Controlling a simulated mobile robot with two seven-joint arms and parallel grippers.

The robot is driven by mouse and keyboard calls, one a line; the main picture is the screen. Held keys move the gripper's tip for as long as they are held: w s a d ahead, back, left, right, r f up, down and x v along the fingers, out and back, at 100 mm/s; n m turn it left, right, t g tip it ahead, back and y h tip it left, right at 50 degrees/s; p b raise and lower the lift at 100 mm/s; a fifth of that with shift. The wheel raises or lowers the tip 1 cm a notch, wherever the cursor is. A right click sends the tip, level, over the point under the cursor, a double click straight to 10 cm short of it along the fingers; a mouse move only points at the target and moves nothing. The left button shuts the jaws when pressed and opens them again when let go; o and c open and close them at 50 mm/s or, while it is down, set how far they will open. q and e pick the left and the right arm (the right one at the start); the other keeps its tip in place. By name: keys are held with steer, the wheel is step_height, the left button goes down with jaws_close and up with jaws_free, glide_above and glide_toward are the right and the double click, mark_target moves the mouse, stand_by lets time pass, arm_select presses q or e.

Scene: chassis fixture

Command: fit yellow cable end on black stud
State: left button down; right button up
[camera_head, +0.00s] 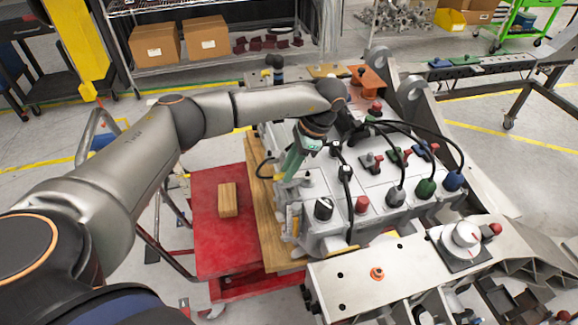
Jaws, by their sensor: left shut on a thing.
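My left gripper (284,174) reaches in from the left and points down over the left edge of the grey chassis fixture (318,236). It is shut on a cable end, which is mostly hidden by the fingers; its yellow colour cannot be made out. A black cable (260,168) loops out to the left of the gripper. A round black stud-like part (323,208) stands upright on the fixture, below and right of the gripper and apart from it. I cannot tell for sure that it is the task's black stud. My right gripper is not in view.
Black cables with grey, green and blue (453,181) ends arch over the right of the fixture. A red knob (361,205) stands beside the black part. A wooden block (228,200) lies on the red cart (207,238) at left. A metal plate (350,285) lies in front.

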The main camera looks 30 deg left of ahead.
arm_select(q)
steer(key=shift+f, duration=0.6)
steer(key=c, duration=0.7)
jaws_free()
step_height(320, 180, up, 3)
steer(key=shift+p, duration=1.05)
steer(key=shift+r, duration=2.05)
